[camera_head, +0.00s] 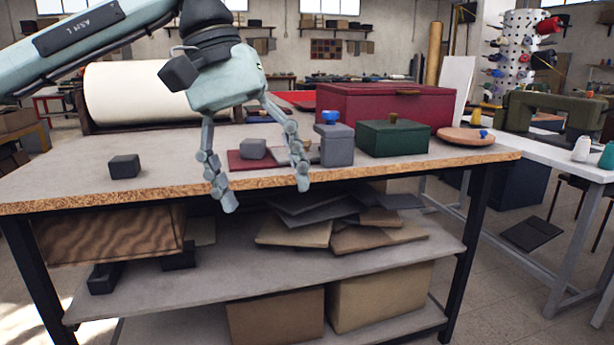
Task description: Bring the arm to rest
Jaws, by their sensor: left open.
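My left gripper (262,194) comes in from the upper left. Its two fingers are spread apart and empty, and they hang in front of the table's front edge. The worktable (75,180) has a grey top with a chipboard edge. Seen between the fingers, a small grey block (253,149) rests on a dark red flat piece (236,163). A grey box (337,150) with a blue knob (330,117) stands just right of the fingers. My right gripper does not show.
A dark block (124,166) sits at the table's left. A green box (393,138), a large dark red box (372,105) and a round wooden lid (466,136) stand at the right. A big cream roll (140,95) lies behind.

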